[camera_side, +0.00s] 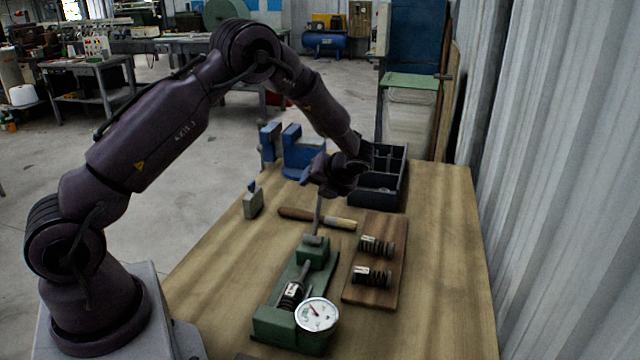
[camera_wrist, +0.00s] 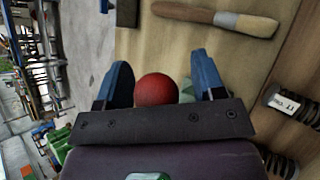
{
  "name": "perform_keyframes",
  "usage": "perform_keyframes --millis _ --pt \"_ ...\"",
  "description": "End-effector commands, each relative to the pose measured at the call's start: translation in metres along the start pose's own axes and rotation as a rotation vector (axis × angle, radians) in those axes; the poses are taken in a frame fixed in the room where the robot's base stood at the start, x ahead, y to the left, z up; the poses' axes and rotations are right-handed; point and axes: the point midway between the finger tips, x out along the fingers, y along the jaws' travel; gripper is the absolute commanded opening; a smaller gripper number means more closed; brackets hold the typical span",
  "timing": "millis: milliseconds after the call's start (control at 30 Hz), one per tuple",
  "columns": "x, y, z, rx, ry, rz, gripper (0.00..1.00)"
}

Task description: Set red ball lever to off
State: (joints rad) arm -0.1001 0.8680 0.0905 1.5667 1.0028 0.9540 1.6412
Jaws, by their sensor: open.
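The red ball (camera_wrist: 156,90) sits between the two blue fingers of my gripper (camera_wrist: 162,68) in the wrist view, with a gap on each side. In the side view the lever's thin grey rod (camera_side: 319,215) rises nearly upright from a green bench device (camera_side: 318,252), and its ball end is hidden by my gripper (camera_side: 333,178). My gripper is open around the ball and grips nothing. The device carries a spring and a round white dial gauge (camera_side: 316,314) at its near end.
A wooden board (camera_side: 383,240) with two dark springs lies right of the device. A wooden-handled brush (camera_side: 317,217) lies behind. A blue vise (camera_side: 302,152), a dark divided bin (camera_side: 377,190) and a small grey block with a blue top (camera_side: 253,203) stand on the wooden bench (camera_side: 440,260).

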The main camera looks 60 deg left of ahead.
Motion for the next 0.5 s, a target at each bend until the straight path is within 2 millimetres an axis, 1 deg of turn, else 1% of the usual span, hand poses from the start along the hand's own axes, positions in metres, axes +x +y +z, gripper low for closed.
perform_keyframes --millis 133,233,500 --pt "-0.006 0.000 0.002 -0.002 -0.003 -0.001 0.63" --pt "-0.020 0.000 0.002 -0.002 -0.004 -0.002 0.63" --pt "-0.080 0.000 0.001 -0.001 -0.004 -0.004 0.63"
